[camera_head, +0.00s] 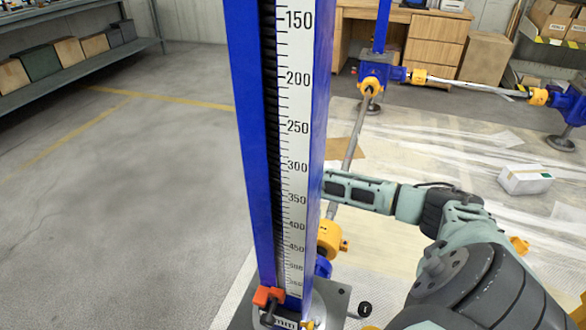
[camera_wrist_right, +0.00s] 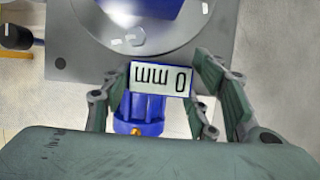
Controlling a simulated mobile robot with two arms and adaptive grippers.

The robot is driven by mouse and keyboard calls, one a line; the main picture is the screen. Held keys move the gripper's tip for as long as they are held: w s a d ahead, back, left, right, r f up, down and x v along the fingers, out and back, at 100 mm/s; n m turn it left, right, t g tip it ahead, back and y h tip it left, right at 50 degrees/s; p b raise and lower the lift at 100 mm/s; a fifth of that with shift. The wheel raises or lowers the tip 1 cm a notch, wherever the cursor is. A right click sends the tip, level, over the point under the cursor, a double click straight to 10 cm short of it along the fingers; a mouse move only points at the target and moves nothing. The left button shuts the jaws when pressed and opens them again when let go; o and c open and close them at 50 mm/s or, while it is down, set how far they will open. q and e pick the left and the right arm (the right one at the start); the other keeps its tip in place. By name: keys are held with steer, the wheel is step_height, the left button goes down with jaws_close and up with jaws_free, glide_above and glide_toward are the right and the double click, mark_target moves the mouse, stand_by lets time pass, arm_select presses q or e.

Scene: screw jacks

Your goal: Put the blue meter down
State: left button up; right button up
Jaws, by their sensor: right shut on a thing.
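The blue meter (camera_head: 320,100), a tall upright post with a white millimetre scale, fills the middle of the head view. It runs out of the top edge. Its lower end is at a grey plate (camera_head: 340,300); I cannot tell whether it touches. In the right wrist view my right gripper (camera_wrist_right: 160,70) is shut, with a finger on each side of the blue meter's part marked "0 mm" (camera_wrist_right: 160,79). In the head view the right arm reaches from the right to behind the meter, which hides the fingertips. My left gripper is not in view.
A red-orange piece (camera_head: 268,297) sits low on the meter. Yellow couplings and rods (camera_head: 470,86) link blue jacks (camera_head: 375,75) at the back. A white box (camera_head: 524,179) lies right. A shelf (camera_head: 80,75) stands back left. The floor at left is clear.

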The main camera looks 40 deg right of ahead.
steer(key=shift+f, duration=0.2)
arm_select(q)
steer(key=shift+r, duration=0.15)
arm_select(e)
steer(key=shift+f, duration=0.1)
steer(key=o, duration=1.3)
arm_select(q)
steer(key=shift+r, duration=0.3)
